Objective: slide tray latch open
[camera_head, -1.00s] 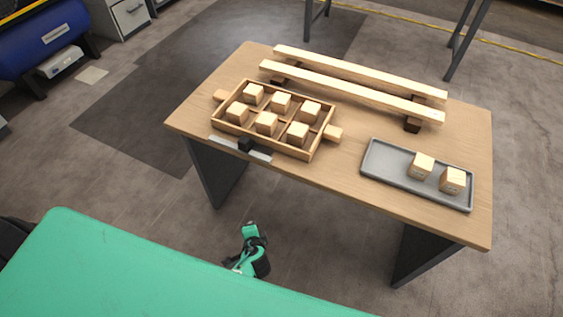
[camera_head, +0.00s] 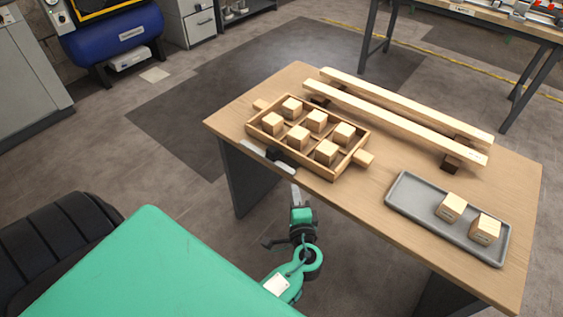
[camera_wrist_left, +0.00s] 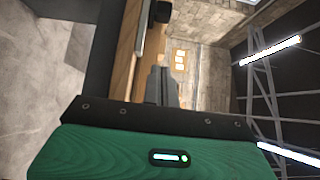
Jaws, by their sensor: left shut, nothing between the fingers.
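A wooden tray (camera_head: 333,175) with dividers and a handle at each end sits at the left front of the table, holding several wooden cubes. The latch is a pale metal strip (camera_head: 251,149) along the table's front edge, with a black knob (camera_head: 278,155) on it. My left gripper (camera_head: 296,188) points up at the table's front edge, just below and slightly right of the knob, apparently apart from it. Its fingers (camera_wrist_left: 161,85) are closed and empty in the left wrist view, where a dark block (camera_wrist_left: 161,10), seemingly the knob, shows beyond them. My right gripper is out of view.
A grey tray (camera_head: 408,212) with two wooden cubes lies at the table's right. Two long wooden rails (camera_head: 400,118) on dark blocks run along the back. The tabletop (camera_head: 375,190) between the trays is clear. Floor is open left of the table.

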